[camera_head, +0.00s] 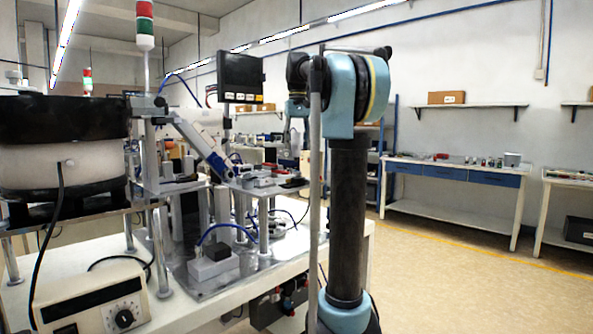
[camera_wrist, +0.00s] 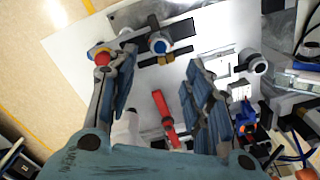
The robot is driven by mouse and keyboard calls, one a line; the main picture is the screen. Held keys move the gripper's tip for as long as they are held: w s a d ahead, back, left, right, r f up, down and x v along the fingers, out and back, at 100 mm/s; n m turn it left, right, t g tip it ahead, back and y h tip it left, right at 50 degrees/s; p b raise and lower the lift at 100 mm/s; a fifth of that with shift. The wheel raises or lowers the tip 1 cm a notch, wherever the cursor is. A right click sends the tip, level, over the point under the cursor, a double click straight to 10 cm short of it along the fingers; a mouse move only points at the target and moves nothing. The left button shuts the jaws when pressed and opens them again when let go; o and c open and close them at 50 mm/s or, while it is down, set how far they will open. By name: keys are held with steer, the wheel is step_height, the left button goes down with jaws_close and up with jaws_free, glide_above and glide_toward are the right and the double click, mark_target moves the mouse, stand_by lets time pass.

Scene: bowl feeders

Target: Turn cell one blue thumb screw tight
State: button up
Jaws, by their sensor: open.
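In the wrist view a round knob with a blue centre and a pale ring (camera_wrist: 158,45) sits on a dark bar; it looks like the blue thumb screw. My gripper (camera_wrist: 163,57) is open, with one finger on each side of the knob in the picture. I see no finger clearly touching it, and the height gap cannot be told. Nothing is held.
A red-and-yellow knob (camera_wrist: 102,57) lies close by the left finger. A red lever (camera_wrist: 165,118) shows between the fingers. A blue fitting (camera_wrist: 245,120) and a grey cylinder (camera_wrist: 252,62) are to the right. In the head view a bowl feeder (camera_head: 62,150) stands left; floor at right is clear.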

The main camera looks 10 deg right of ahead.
mark_target(297, 174)
step_height(297, 174, down, 9)
steer(key=shift+f, duration=0.15)
steer(key=shift+c, duration=0.5)
steer(key=c, duration=1)
